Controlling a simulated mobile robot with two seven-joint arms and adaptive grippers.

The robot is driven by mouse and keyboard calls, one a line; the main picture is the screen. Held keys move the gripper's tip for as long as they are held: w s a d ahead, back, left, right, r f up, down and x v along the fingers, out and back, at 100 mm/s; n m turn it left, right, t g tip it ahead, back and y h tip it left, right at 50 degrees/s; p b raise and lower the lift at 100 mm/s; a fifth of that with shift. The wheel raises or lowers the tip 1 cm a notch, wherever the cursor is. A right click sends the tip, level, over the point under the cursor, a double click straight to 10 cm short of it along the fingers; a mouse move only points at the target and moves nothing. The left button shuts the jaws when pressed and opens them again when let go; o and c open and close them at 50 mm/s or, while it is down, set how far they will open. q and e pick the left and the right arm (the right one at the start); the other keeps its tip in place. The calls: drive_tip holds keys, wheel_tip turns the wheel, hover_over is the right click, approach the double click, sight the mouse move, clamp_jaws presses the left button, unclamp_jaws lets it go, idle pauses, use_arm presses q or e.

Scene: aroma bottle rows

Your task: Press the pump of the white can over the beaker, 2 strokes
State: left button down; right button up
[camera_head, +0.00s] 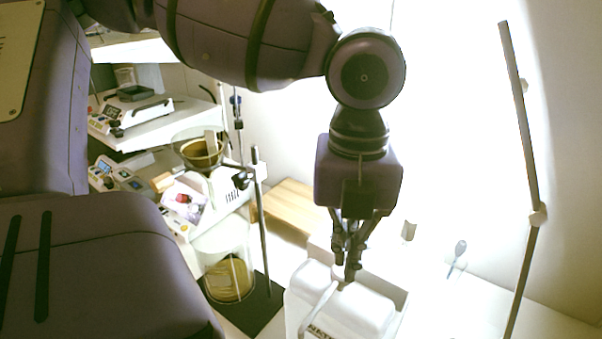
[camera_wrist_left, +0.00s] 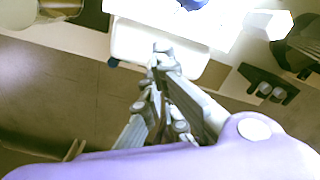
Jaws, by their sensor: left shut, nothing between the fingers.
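A white can (camera_head: 375,309) with dark lettering stands at the bottom centre of the head view, cut off by the lower edge. Its pale pump spout (camera_head: 318,304) curves down to the left from the pump head. My left gripper (camera_head: 345,277) points down with its fingers shut and empty, right at the pump head; I cannot tell if they touch. In the left wrist view, the gripper (camera_wrist_left: 160,58) lies over the white can (camera_wrist_left: 128,42) and partly hides its top. A clear glass vessel with a yellowish bottom, probably the beaker (camera_head: 229,271), stands left of the can. My right gripper is out of view.
A stand rod (camera_head: 262,220) rises between the beaker and the can, near a glass funnel (camera_head: 202,150). Lab instruments (camera_head: 135,117) fill the left. A wooden block (camera_head: 290,207) lies behind, and a thin pole (camera_head: 520,120) stands at right. The right tabletop is mostly clear.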

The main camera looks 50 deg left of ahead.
sight(342, 270)
use_arm(q)
drive_tip(key=shift+f, duration=0.1)
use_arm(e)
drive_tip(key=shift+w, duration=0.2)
use_arm(q)
drive_tip(key=shift+f+b, duration=0.3)
drive_tip(key=shift+f, duration=0.75)
drive_tip(key=shift+f+b, duration=0.45)
drive_tip(key=shift+f, duration=0.15)
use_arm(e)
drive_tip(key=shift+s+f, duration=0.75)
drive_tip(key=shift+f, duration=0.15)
use_arm(q)
drive_tip(key=shift+r+p, duration=0.95)
drive_tip(key=shift+r, duration=0.85)
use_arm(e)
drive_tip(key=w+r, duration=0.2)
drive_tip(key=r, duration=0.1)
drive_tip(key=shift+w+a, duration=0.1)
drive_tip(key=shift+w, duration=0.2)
